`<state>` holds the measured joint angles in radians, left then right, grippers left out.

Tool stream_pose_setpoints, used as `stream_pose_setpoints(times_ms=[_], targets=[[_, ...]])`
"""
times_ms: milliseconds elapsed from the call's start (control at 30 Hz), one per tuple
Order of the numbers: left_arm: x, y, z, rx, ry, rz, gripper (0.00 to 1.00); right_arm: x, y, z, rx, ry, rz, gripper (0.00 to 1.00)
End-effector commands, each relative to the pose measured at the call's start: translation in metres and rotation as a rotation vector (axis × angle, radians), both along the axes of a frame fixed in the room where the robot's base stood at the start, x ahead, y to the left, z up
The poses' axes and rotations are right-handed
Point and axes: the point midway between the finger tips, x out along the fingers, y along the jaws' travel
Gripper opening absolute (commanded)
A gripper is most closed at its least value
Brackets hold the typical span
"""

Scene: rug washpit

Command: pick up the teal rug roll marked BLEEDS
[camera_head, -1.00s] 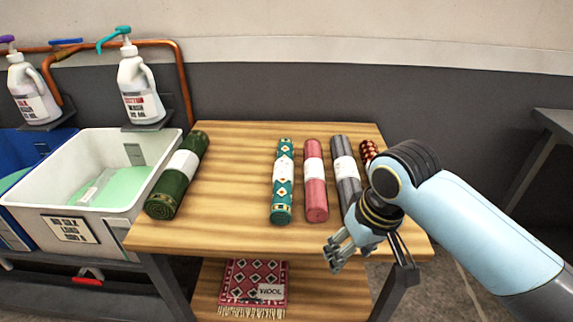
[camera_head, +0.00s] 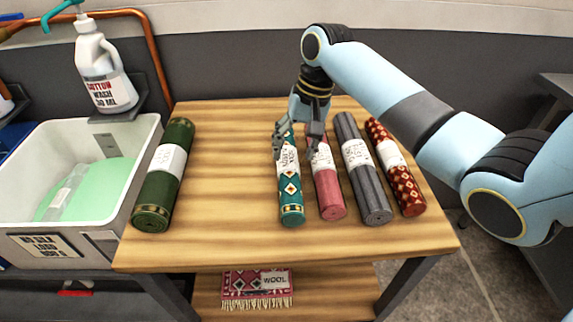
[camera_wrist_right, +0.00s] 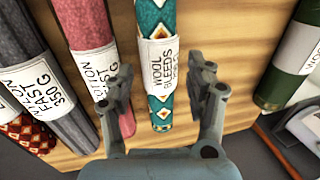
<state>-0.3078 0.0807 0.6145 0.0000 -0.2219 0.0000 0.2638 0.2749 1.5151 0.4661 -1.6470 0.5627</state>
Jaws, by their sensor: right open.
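The teal rug roll (camera_head: 291,198) with a diamond pattern lies on the wooden table, left of the pink roll. In the right wrist view its white label reads WOOL BLEEDS, and the roll (camera_wrist_right: 158,18) runs between the fingers. My right gripper (camera_head: 296,146) is open above the far part of the teal roll, covering some of it. In the right wrist view the open right gripper (camera_wrist_right: 163,98) has one finger on each side of the roll, with the left finger over the pink roll's edge. I cannot tell whether it touches. My left gripper is not in view.
A pink roll (camera_head: 328,190), a grey roll (camera_head: 371,195) and a red patterned roll (camera_head: 405,187) lie close by on the right. A green roll (camera_head: 155,195) lies at the table's left edge beside a white basin (camera_head: 25,228). Bare tabletop (camera_head: 225,180) separates green and teal.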

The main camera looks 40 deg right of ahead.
Motion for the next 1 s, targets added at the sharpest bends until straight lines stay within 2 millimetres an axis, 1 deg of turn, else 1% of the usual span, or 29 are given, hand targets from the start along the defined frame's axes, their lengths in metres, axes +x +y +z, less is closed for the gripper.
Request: stream_pose_setpoints(times_ms=[33,133,300,400,500,700,1000], targets=[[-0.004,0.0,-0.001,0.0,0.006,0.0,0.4,0.0,0.001,-0.004,0.0,0.001,0.001,0.55],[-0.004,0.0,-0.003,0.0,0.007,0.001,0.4,0.002,0.002,-0.012,0.001,0.0,0.001,0.55],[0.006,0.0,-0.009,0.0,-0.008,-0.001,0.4,0.005,0.003,-0.041,0.0,0.002,0.001,0.55],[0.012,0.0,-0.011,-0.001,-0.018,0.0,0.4,0.007,0.006,-0.052,0.002,0.001,0.001,0.55],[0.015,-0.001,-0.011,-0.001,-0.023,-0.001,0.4,0.008,0.007,-0.056,-0.001,-0.001,0.002,0.55],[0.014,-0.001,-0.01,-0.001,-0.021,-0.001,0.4,0.008,0.007,-0.056,-0.001,-0.002,0.002,0.55],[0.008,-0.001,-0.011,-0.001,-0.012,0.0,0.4,0.007,0.007,-0.056,-0.001,-0.001,0.002,0.16]])
